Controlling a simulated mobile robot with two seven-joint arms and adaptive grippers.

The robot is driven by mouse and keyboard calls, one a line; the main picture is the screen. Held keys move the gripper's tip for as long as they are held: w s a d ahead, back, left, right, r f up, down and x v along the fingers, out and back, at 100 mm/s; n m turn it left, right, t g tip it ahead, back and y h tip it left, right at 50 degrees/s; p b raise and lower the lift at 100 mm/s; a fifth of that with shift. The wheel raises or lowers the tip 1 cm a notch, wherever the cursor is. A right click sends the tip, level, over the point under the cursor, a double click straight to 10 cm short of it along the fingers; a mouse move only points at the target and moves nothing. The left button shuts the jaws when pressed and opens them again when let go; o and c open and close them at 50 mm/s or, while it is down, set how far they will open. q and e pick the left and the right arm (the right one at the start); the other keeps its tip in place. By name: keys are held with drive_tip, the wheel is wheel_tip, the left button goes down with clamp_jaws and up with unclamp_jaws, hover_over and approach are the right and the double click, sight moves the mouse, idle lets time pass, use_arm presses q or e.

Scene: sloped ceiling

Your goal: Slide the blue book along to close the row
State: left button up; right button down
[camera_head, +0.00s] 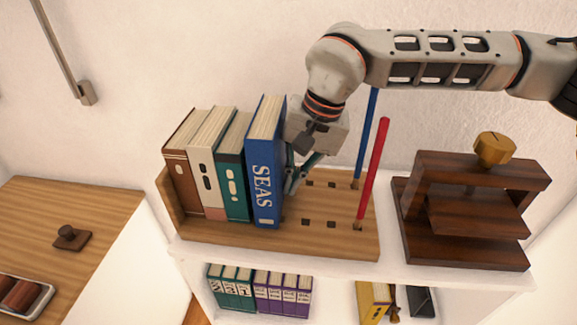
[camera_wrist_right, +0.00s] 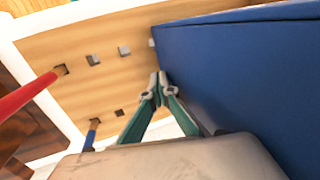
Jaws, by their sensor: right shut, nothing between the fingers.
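The blue book (camera_head: 262,170), marked SEAS, stands upright at the right end of a row on a wooden rack (camera_head: 285,237). To its left are a teal book (camera_head: 233,175), a cream book (camera_head: 207,172) and a brown book (camera_head: 183,170). My right gripper (camera_head: 291,188) is shut and empty, at the right side of the blue book. In the right wrist view its fingertips (camera_wrist_right: 160,80) are together close beside the blue cover (camera_wrist_right: 240,75); whether they touch it I cannot tell. My left gripper is not in view.
A red rod (camera_head: 374,170) and a blue rod (camera_head: 367,130) stand in rack holes to the right. A dark wooden press (camera_head: 470,215) stands further right. Smaller books (camera_head: 260,290) sit on a shelf below. The rack between book and rods is bare.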

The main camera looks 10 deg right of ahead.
drive_tip(key=shift+w+a, duration=0.15)
drive_tip(key=shift+a, duration=0.55)
drive_tip(key=shift+a, duration=0.15)
drive_tip(key=shift+d, duration=0.2)
